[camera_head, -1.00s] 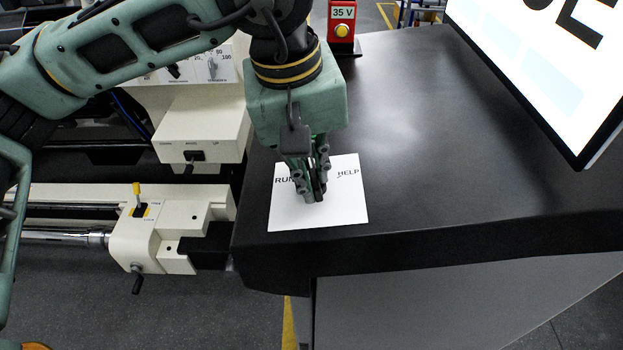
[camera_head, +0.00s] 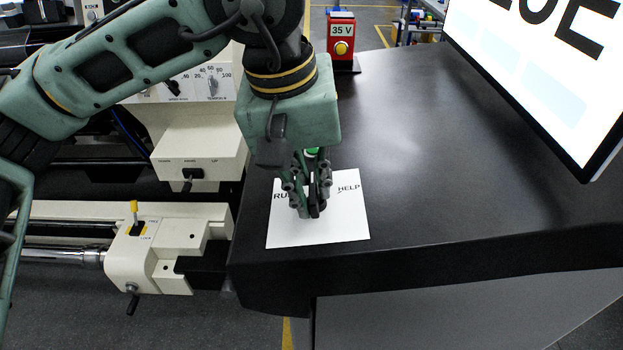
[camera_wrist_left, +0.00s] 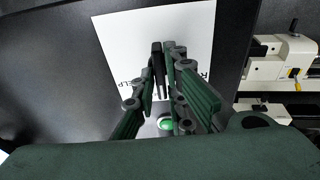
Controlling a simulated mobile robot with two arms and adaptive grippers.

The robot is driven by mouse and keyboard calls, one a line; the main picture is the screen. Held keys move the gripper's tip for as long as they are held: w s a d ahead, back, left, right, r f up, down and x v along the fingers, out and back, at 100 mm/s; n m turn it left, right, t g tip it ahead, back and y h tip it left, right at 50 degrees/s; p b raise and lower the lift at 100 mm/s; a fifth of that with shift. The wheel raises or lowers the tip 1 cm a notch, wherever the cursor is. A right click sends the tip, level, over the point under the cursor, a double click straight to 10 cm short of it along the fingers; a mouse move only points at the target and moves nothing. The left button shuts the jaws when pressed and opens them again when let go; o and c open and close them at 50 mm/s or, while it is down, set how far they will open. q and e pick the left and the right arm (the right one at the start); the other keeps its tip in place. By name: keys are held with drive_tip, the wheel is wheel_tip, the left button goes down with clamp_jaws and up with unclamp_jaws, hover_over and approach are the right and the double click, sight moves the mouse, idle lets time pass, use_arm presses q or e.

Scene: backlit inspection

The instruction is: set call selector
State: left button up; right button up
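A white plate (camera_head: 345,222) lies on the dark console top, with "HELP" printed at right and "RU" showing at left beside the gripper. My left gripper (camera_head: 309,208) points down over the middle of this plate. Its two fingers stand close together there. A green round part (camera_wrist_left: 166,124) shows between the finger bases. My right gripper is not in view.
A bright screen (camera_head: 560,75) overhangs at the right. A cream machine (camera_head: 160,245) with levers and dials stands at the left. The console's middle is clear.

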use_arm(q)
drive_tip(key=o, duration=0.3)
drive_tip(key=v, duration=1.2)
